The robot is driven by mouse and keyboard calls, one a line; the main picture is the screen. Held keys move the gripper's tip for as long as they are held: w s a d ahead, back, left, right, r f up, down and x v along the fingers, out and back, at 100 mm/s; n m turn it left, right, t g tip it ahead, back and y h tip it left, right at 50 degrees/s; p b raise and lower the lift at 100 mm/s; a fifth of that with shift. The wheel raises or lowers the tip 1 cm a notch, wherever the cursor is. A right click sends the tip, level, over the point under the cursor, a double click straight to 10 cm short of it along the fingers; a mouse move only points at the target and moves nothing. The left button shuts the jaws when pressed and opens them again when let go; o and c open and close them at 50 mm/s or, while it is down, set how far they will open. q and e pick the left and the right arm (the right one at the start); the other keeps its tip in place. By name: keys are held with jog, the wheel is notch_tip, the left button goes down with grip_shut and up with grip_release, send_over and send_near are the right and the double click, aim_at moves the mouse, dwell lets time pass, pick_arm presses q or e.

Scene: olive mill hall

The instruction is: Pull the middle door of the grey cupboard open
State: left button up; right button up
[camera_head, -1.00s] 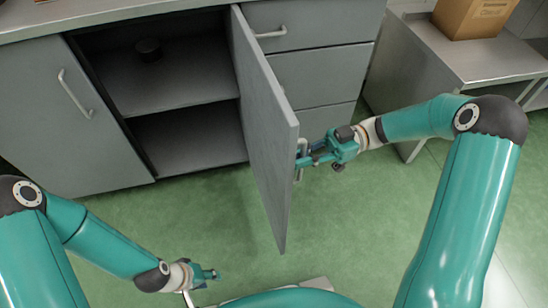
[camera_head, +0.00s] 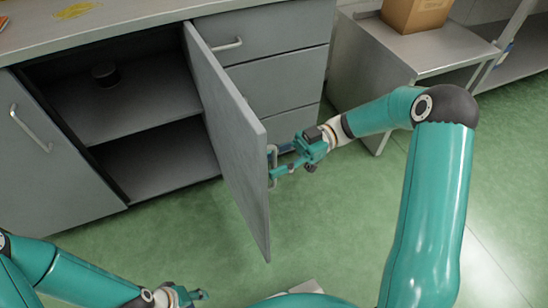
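The grey cupboard's middle door (camera_head: 232,135) stands wide open, swung out toward me, and the compartment (camera_head: 130,110) behind it is exposed. A vertical bar handle (camera_head: 272,182) is on the door's right-hand face, near its free edge. My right gripper (camera_head: 276,164) is at this handle, with its fingers close around or against it; I cannot tell whether they are closed on it. My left gripper (camera_head: 198,295) is low at the bottom edge, away from the door. It looks open and empty, and the picture edge cuts off part of it.
A dark round object (camera_head: 105,75) stands on the inner shelf. The left door (camera_head: 50,150) is shut, as are the drawers (camera_head: 280,75) on the right. A metal table (camera_head: 420,55) with a cardboard box (camera_head: 417,12) stands at the right. Green floor (camera_head: 165,235) in front is clear.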

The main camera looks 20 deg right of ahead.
jog(key=w+d, duration=0.1)
jog(key=d, duration=1)
jog(key=shift+w+d, duration=0.35)
